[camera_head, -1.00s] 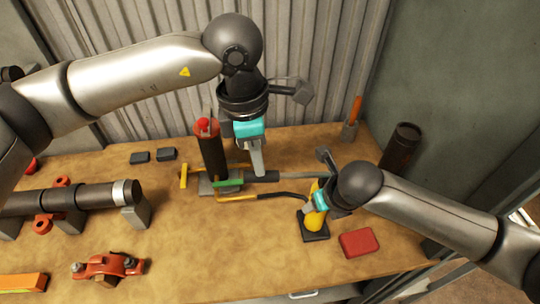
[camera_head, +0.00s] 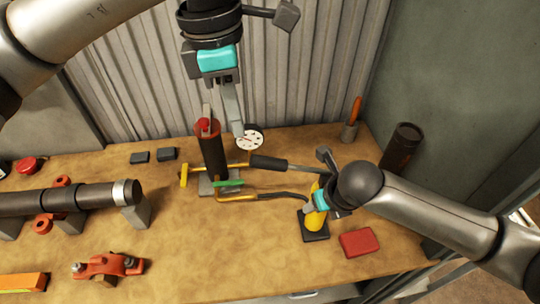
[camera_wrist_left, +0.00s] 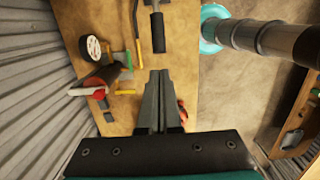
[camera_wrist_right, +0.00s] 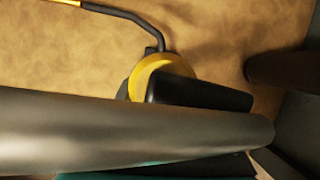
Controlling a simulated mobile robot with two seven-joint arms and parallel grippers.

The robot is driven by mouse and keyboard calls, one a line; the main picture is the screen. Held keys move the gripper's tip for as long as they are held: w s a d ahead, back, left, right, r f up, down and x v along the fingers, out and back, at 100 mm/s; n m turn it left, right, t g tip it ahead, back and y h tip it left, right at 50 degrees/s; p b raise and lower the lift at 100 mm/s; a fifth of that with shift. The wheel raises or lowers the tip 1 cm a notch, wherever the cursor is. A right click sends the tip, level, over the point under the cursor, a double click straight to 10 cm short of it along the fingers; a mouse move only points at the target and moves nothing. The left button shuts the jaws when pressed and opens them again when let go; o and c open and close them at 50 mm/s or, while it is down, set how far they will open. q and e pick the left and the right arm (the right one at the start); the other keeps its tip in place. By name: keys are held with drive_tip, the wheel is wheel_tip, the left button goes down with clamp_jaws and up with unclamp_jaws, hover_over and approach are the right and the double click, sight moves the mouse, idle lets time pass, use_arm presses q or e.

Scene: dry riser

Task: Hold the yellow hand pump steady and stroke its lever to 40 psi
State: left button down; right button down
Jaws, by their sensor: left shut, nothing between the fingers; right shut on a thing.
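The yellow hand pump (camera_head: 317,218) stands on a black base (camera_head: 314,237) at the right of the bench. Its lever, a grey rod with a black grip (camera_head: 270,163), reaches leftward; the grip also shows in the left wrist view (camera_wrist_left: 158,34). My right gripper (camera_head: 313,204) is shut on the pump's body; its fingers are partly hidden. In the right wrist view the pump's yellow top (camera_wrist_right: 150,75) shows. My left gripper (camera_head: 238,132) is shut and empty, above and left of the grip, apart from it. A white gauge (camera_head: 249,139) shows beside its tips; its reading is too small to tell.
A dark cylinder with a red top (camera_head: 211,150) stands left of the grip. A black hose (camera_head: 285,195) runs from the pump. A red block (camera_head: 359,242) lies right of the base. Pipe (camera_head: 65,199) and red clamp (camera_head: 108,264) are at left; the front middle is clear.

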sight(267, 158)
use_arm(q)
wheel_tip(267, 158, up, 2)
drive_tip(key=shift+a+r, duration=0.1)
drive_tip(key=shift+r, duration=0.1)
idle(0.6)
drive_tip(key=shift+w+d+f, duration=0.1)
drive_tip(key=shift+d+f, duration=0.15)
drive_tip(key=shift+d, duration=0.35)
drive_tip(key=shift+w+d+f, duration=0.1)
drive_tip(key=shift+d+f, duration=0.2)
drive_tip(key=shift+d, duration=0.3)
drive_tip(key=shift+w+d+f, duration=0.1)
drive_tip(key=shift+d+f, duration=0.15)
drive_tip(key=shift+d, duration=0.35)
drive_tip(key=shift+f, duration=0.1)
drive_tip(key=shift+d+f, duration=0.15)
drive_tip(key=shift+f, duration=1.55)
drive_tip(key=shift+d+f, duration=0.15)
drive_tip(key=shift+f, duration=1.55)
drive_tip(key=shift+f, duration=0.1)
